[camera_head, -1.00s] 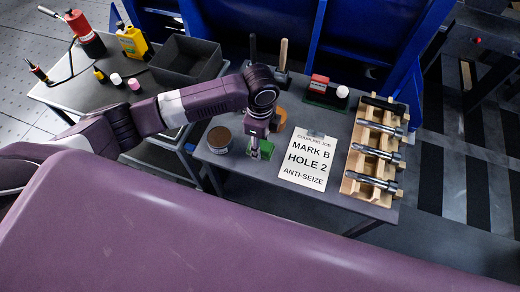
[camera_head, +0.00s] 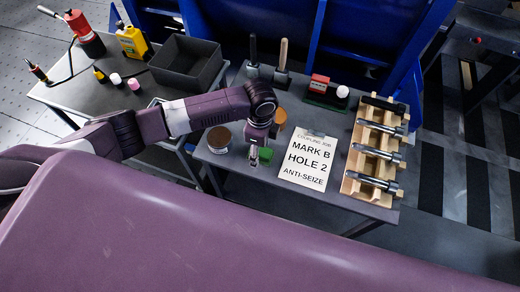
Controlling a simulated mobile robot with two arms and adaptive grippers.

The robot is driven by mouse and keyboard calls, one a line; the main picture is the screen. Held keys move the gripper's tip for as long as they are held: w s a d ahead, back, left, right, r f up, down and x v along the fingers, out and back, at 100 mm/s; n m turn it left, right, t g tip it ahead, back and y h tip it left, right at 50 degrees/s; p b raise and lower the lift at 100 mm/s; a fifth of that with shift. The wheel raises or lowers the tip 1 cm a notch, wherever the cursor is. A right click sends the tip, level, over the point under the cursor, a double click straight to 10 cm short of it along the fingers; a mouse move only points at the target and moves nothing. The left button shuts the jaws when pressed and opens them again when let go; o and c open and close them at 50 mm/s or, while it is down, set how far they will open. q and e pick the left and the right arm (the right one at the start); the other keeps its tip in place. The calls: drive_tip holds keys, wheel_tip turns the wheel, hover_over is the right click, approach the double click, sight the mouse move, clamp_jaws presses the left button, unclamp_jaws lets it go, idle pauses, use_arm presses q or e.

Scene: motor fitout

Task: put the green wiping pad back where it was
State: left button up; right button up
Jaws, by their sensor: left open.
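The green wiping pad (camera_head: 265,154) is at the front part of the grey table, just left of the paper sheet. Only a small green part of it shows beside my left gripper (camera_head: 254,163); the rest is hidden. My left gripper points down at the pad's left side with its jaws open. I cannot tell whether the pad is between the fingers or touching them. My right gripper is not in view.
A round tin (camera_head: 219,139) stands close on the left and an orange round thing (camera_head: 279,116) behind. The job sheet (camera_head: 307,160) lies to the right, then a wooden rack (camera_head: 352,165) with metal tools. A dark open box (camera_head: 187,65) sits on the left table.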

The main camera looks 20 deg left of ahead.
use_arm(q)
wheel_tip(320, 180, up, 12)
drive_tip(key=shift+r+p, duration=0.15)
drive_tip(key=shift+p, duration=0.2)
drive_tip(key=shift+w, duration=0.1)
idle(0.4)
